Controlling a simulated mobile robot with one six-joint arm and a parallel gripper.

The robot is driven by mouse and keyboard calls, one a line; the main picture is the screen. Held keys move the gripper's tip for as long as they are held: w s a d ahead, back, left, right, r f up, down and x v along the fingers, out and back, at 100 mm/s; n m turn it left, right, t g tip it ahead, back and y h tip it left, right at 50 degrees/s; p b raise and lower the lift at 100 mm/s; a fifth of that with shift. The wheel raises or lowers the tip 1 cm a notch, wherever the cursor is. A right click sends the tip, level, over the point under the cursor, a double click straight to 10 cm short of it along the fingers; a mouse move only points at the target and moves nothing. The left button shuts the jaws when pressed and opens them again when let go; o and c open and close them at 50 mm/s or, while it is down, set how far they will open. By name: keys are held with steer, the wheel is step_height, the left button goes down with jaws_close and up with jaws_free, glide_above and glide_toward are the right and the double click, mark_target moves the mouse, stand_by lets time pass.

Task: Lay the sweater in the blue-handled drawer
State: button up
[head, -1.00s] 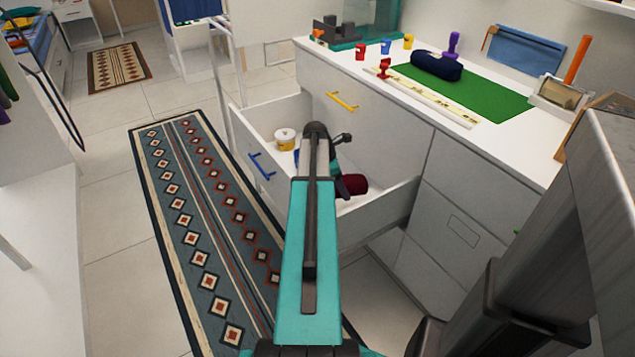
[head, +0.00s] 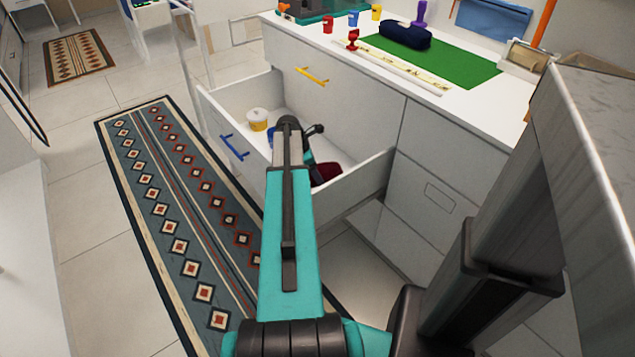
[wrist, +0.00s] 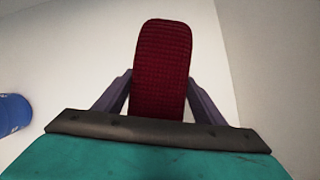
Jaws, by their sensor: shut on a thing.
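The dark red knitted sweater (head: 326,173) is a compact folded bundle at the near right part of the open drawer, below the rim level of its side wall. In the wrist view the sweater (wrist: 162,60) stands out between the two fingers of my gripper (wrist: 160,97), which is shut on it. In the head view my arm hides most of the gripper and part of the sweater. The drawer (head: 215,112) has a blue handle (head: 234,146) and is pulled out. I cannot tell whether the sweater touches the drawer floor.
A white and yellow tub (head: 257,120) and a partly hidden blue object (head: 271,137) are in the drawer, left of my gripper. The yellow-handled drawer (head: 312,76) above is shut. A patterned runner (head: 165,200) lies on the floor to the left.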

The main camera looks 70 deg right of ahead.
steer(key=shift+f+b, duration=0.35)
steer(key=shift+f, duration=1.5)
steer(key=shift+f, duration=0.1)
steer(key=o, duration=1.1)
steer(key=shift+o, duration=0.2)
steer(key=p+v, duration=0.2)
steer(key=v, duration=1)
